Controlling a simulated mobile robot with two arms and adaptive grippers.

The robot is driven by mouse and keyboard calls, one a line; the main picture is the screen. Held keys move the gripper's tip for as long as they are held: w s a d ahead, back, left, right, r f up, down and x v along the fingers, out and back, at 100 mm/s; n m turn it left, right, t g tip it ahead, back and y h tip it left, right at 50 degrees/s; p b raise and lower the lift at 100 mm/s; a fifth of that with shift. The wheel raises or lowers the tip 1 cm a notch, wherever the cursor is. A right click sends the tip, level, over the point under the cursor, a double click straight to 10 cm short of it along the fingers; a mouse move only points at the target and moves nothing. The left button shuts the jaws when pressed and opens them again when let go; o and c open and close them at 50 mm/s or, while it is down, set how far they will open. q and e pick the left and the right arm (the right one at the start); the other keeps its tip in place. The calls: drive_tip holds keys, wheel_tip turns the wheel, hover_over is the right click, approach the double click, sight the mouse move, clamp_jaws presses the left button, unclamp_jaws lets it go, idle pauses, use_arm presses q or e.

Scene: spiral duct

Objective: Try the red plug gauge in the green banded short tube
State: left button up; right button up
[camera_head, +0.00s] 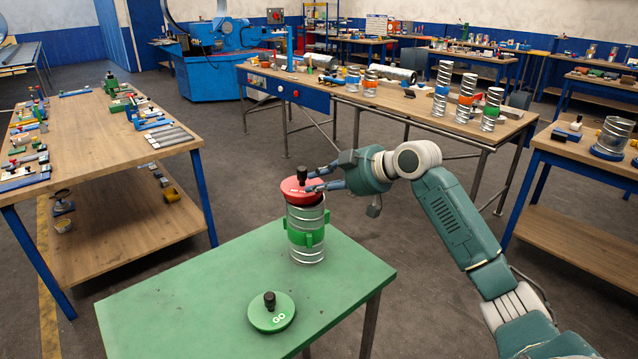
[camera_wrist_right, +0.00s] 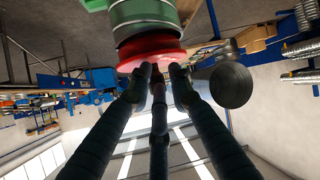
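The red plug gauge (camera_head: 303,191), a disc with a black knob, sits at the top mouth of the green banded short tube (camera_head: 307,251). The tube is silver and ribbed with a green band, upright on the green table. My right gripper (camera_head: 309,183) has its fingertips at the right side of the red disc, close to the knob. In the right wrist view the fingers (camera_wrist_right: 163,72) reach the red gauge's rim (camera_wrist_right: 135,59), with the tube (camera_wrist_right: 143,12) beyond. Whether they grip is unclear. How deep the gauge sits is hidden. My left gripper is not in view.
A green GO gauge (camera_head: 271,318) with a black knob lies on the front part of the green table (camera_head: 190,300). Wooden benches stand left (camera_head: 90,150) and behind (camera_head: 420,112); the rear one holds several banded tubes. The table's left part is clear.

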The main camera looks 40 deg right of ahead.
drive_tip(key=v, duration=1.2)
idle(0.6)
